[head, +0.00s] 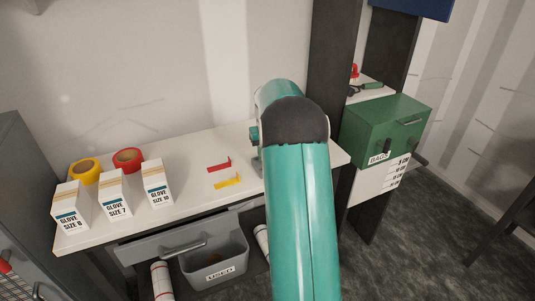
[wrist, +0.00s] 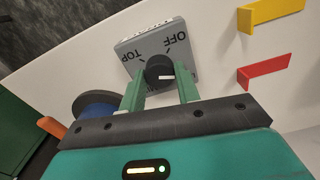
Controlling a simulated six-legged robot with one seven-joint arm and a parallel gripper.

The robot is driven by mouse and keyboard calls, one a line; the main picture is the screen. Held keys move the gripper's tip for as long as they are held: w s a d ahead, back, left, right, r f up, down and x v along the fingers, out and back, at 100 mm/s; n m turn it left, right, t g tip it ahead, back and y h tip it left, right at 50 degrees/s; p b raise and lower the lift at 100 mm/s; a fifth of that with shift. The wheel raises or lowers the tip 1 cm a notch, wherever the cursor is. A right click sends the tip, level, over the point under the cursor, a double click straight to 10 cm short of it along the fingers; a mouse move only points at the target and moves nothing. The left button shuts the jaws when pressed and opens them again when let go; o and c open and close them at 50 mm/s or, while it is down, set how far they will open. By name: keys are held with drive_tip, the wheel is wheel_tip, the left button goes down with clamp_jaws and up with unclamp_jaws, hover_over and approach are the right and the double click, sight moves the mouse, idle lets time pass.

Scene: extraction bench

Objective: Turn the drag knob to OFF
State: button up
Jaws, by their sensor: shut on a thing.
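The drag knob (wrist: 158,68) is black and round, on a grey plate (wrist: 183,66) in the wrist view. The plate carries the words OFF at the upper right and TOP at the upper left; a third label below is mostly hidden by my gripper. A white mark on the knob lies to the right of its middle, roughly level in the picture, and is not pointing at the word OFF. My gripper (wrist: 160,86) has its two green fingers on either side of the knob, shut on it. In the head view my arm hides the knob and plate.
A yellow bracket (head: 228,181) and a red bracket (head: 219,166) lie on the white bench (head: 200,200). Glove boxes (head: 115,194) and tape rolls (head: 127,160) stand at left. A blue round part (wrist: 97,104) is close to the gripper. A green box (head: 385,131) stands at right.

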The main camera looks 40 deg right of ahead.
drive_tip(key=n, duration=0.6)
drive_tip(key=shift+r, duration=0.1)
drive_tip(key=n, duration=0.6)
drive_tip(key=shift+n, duration=0.4)
drive_tip(key=o, duration=1)
drive_tip(key=shift+r, duration=6.9)
